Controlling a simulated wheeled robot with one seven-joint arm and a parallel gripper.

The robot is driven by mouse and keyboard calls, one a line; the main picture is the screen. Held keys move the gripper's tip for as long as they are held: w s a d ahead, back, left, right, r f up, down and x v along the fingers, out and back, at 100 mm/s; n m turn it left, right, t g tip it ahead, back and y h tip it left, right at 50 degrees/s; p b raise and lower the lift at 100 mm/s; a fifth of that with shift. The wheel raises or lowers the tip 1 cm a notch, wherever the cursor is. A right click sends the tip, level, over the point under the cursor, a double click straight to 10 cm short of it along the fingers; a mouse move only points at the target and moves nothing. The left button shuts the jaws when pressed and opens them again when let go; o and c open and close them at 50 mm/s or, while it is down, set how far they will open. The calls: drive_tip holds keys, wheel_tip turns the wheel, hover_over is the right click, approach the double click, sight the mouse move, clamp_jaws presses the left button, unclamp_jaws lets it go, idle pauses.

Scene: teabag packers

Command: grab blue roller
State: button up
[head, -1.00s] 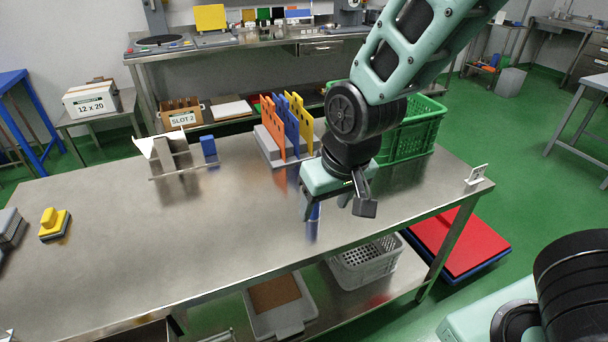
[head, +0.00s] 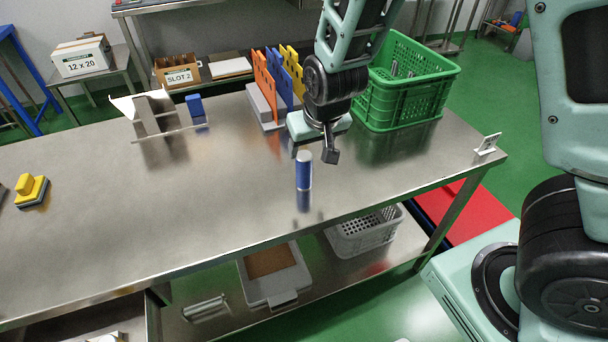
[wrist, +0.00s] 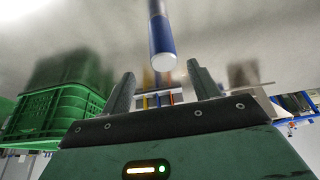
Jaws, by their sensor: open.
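The blue roller (head: 304,171) stands upright on the steel table, a short blue cylinder with a pale top. In the wrist view the roller (wrist: 161,38) shows its blue side and white end, ahead of the gap between the fingers and apart from them. My gripper (head: 317,154) is open and empty, just behind and above the roller in the head view. Both fingers of my gripper (wrist: 164,82) show in the wrist view with nothing between them.
A green crate (head: 407,104) stands at the back right of the table (head: 235,205). Orange, blue and yellow upright panels (head: 264,84) stand behind my gripper. A metal holder (head: 160,128) and a yellow-topped block (head: 31,187) are to the left. The table's middle is clear.

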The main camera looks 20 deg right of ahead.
sight(304, 155)
drive_tip(key=shift+a+x, duration=0.15)
drive_tip(key=shift+x, duration=1.75)
drive_tip(key=shift+a+x, duration=0.15)
drive_tip(key=shift+x, duration=1.8)
drive_tip(key=shift+w, duration=0.15)
drive_tip(key=shift+c, duration=0.3)
drive_tip(key=shift+r, duration=0.1)
drive_tip(key=c, duration=1.1)
